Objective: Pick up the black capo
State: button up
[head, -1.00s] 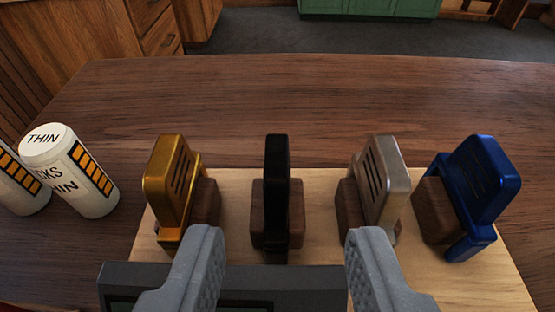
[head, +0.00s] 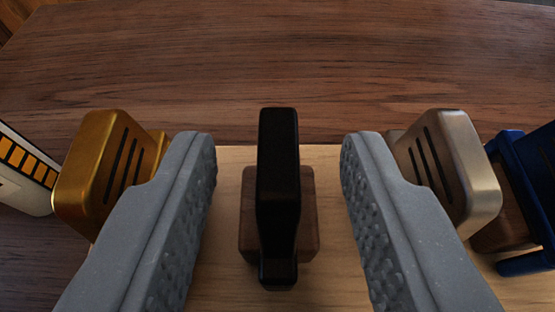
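The black capo (head: 279,170) stands upright on a small dark wooden block (head: 309,205) in the middle of the head view. The block rests on a light wooden board (head: 229,158). My gripper (head: 278,150) is open, with one grey textured finger on each side of the capo. There is a clear gap between the capo and each finger. The fingers touch nothing that I can see.
A gold capo (head: 95,165) stands close outside the left finger, and a silver capo (head: 462,165) close outside the right one. A blue capo (head: 530,170) is at the far right. A white cylinder (head: 22,175) shows at the left edge. The table (head: 280,70) behind is clear.

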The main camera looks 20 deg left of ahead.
grip_shut()
